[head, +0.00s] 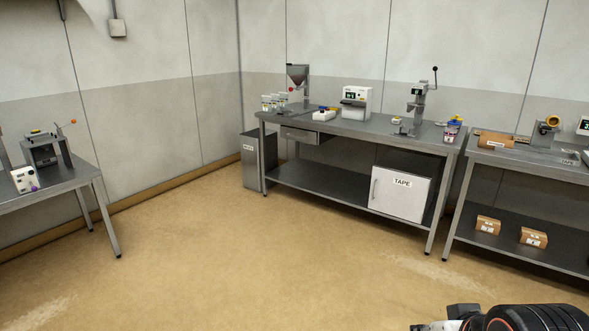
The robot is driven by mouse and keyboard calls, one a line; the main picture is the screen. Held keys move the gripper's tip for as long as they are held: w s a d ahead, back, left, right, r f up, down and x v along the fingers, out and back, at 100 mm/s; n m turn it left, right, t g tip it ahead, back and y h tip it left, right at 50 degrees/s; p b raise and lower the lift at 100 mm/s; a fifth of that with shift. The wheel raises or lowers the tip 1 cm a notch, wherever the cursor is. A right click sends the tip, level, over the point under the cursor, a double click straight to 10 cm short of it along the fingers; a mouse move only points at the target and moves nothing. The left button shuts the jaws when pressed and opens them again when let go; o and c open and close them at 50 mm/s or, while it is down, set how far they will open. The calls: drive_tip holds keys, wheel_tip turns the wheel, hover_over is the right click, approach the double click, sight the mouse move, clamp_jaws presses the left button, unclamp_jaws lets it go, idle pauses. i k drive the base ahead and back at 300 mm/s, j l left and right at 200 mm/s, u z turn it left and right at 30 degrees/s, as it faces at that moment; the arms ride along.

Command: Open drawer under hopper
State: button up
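The hopper (298,76) is a grey funnel on a stand at the back left of the middle workbench. Below it, under the bench top, is a grey metal drawer (299,135) that looks shut. At the bottom right, a dark rounded part with red trim and a grey piece belong to my own arm. My gripper's fingers cannot be made out, so its opening does not show. My arm is far from the drawer, across open floor.
The middle workbench (352,127) carries several cups, a white device (356,102) and a lever press (418,105). A grey bin (259,160) stands at its left end. A white TAPE cabinet (399,190) sits on its lower shelf. Side tables stand left and right. The floor between is clear.

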sight(293, 134)
drive_tip(key=i+u, duration=0.4)
drive_tip(key=i, duration=2.1)
drive_tip(key=i+z, duration=0.15)
drive_tip(key=i, duration=0.3)
drive_tip(key=i+j+z, duration=0.15)
drive_tip(key=i, duration=0.3)
drive_tip(key=i+j+z, duration=0.15)
drive_tip(key=i, duration=0.35)
drive_tip(key=i+j+z, duration=0.15)
drive_tip(key=i, duration=0.3)
drive_tip(key=i+j+z, duration=0.15)
drive_tip(key=i+j, duration=0.2)
drive_tip(key=i, duration=0.05)
